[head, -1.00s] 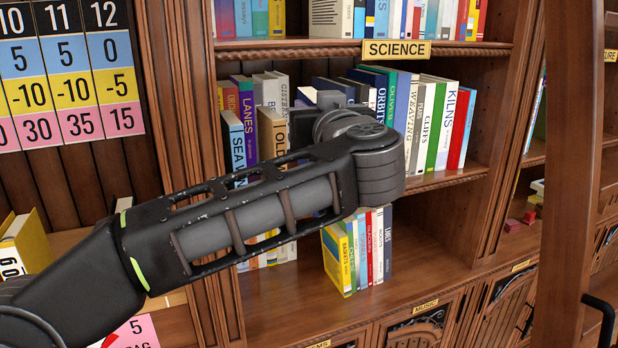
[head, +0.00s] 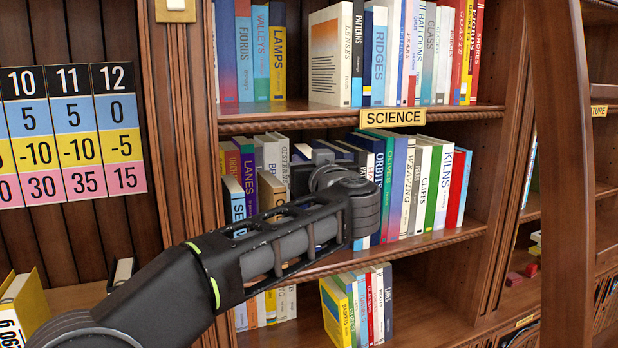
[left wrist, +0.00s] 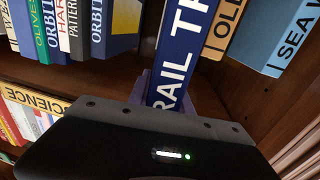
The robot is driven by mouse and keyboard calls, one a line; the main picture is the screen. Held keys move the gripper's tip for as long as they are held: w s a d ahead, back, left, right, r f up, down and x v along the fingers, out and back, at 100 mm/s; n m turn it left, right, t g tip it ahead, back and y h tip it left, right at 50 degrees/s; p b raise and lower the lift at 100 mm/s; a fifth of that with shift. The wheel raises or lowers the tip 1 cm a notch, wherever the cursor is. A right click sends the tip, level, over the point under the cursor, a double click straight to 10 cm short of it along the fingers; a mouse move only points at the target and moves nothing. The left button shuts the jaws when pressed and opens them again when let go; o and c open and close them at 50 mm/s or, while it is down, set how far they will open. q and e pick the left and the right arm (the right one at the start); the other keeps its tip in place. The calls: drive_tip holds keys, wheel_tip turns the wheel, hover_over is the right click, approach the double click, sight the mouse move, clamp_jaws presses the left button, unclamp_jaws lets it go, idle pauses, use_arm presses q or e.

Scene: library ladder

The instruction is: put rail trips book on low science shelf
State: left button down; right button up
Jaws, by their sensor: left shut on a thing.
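The rail trips book (left wrist: 183,55) is dark blue with "RAIL TR" in white on its spine in the left wrist view. My left gripper (left wrist: 176,92) is shut on it, with a finger on each side of the spine. In the head view my left gripper (head: 306,172) is at the middle shelf, in the gap between the left and right book groups. I cannot clearly make out the held book there, behind the wrist. The yellow SCIENCE label (head: 392,117) is on the board edge above this shelf. A lower shelf (head: 425,318) lies below. My right gripper is not in view.
Beside the gripper stand the OLD book (left wrist: 224,28) and the SEA book (left wrist: 280,35) on one side, the ORBITS book (head: 377,165) on the other. The low shelf holds several books (head: 355,305), with bare board to their right. A wooden ladder rail (head: 565,180) stands at right.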

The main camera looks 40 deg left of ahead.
use_arm(q)
drive_tip(key=w+a+f+p, duration=0.2)
drive_tip(key=w+a+f, duration=0.1)
drive_tip(key=w+a, duration=0.2)
drive_tip(key=shift+w, duration=1.05)
wheel_tip(320, 180, down, 4)
drive_tip(key=shift+w+r, duration=0.1)
drive_tip(key=shift+w, duration=0.05)
drive_tip(key=c, duration=1.2)
unclamp_jaws()
drive_tip(key=shift+f, duration=0.25)
